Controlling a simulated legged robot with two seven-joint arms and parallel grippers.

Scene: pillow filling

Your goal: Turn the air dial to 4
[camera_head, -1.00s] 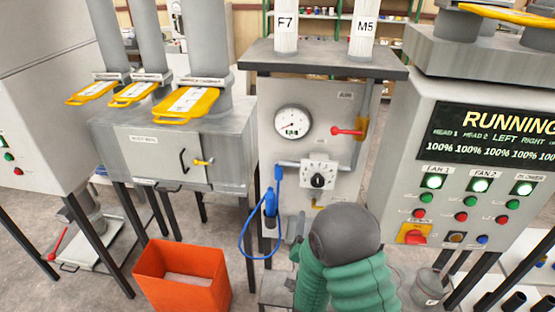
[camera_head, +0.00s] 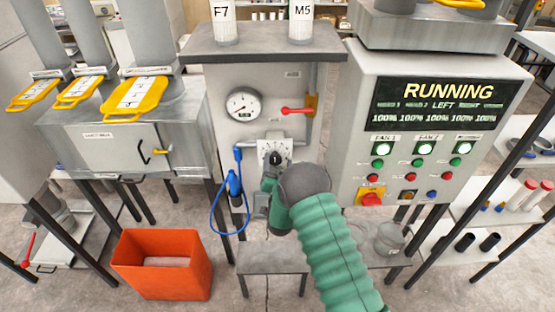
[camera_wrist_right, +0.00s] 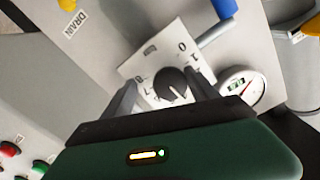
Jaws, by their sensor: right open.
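The air dial is a black round knob (camera_wrist_right: 172,86) on a white square plate (camera_wrist_right: 140,68) with printed numbers, on the grey panel's front. In the head view the plate (camera_head: 285,146) shows just above my right gripper (camera_head: 274,166). In the right wrist view my right gripper (camera_wrist_right: 166,100) is open, one finger on each side of the knob. I cannot tell whether the fingers touch it. The knob's exact setting is hard to read. My left gripper is out of view.
A pressure gauge (camera_head: 243,106) and a red-handled valve (camera_head: 295,111) sit above the dial. A blue hose (camera_head: 215,203) hangs at its left. A control box reading RUNNING (camera_head: 448,91) stands at right, an orange bin (camera_head: 160,292) at lower left.

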